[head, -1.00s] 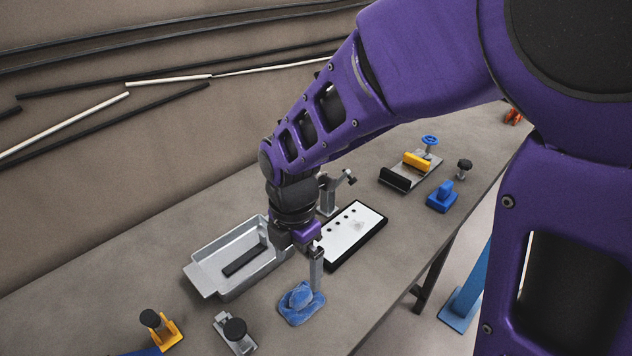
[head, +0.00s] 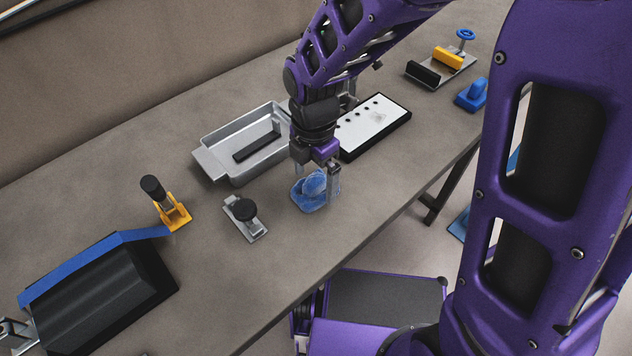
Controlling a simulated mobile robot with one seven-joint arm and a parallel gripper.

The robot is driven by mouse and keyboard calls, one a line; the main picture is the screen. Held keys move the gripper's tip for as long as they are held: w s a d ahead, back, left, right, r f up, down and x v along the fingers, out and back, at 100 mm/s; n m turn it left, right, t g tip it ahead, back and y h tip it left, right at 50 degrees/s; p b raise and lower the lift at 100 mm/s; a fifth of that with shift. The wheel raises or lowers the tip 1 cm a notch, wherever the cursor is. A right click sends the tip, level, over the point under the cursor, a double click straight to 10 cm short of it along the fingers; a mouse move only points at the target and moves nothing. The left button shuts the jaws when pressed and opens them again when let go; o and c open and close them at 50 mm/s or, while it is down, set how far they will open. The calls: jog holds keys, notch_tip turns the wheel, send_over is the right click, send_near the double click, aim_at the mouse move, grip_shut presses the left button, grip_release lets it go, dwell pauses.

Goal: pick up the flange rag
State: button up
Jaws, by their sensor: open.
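The flange rag, a crumpled blue cloth (head: 308,192), lies on the brown workbench (head: 350,210) near its front edge. My gripper (head: 324,182) points down at the rag from above. It is open, with a grey finger in front of the rag's right side. I cannot tell whether the fingers touch the cloth.
A metal tray (head: 212,152) with a dark bar in it stands behind left. A white board with holes (head: 372,130) lies behind right. A grey clamp with a black knob (head: 246,218) and a yellow clamp (head: 172,212) stand left. Bare bench lies in front.

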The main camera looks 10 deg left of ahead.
aim_at(314, 178)
jog(key=shift+f, duration=0.55)
jog(key=shift+r, duration=0.1)
jog(key=c, duration=1.3)
notch_tip(314, 178, up, 10)
jog(key=shift+p, duration=1.05)
jog(key=o, duration=1)
jog(key=c, duration=0.7)
jog(key=shift+o, duration=0.2)
jog(key=shift+s, duration=0.1)
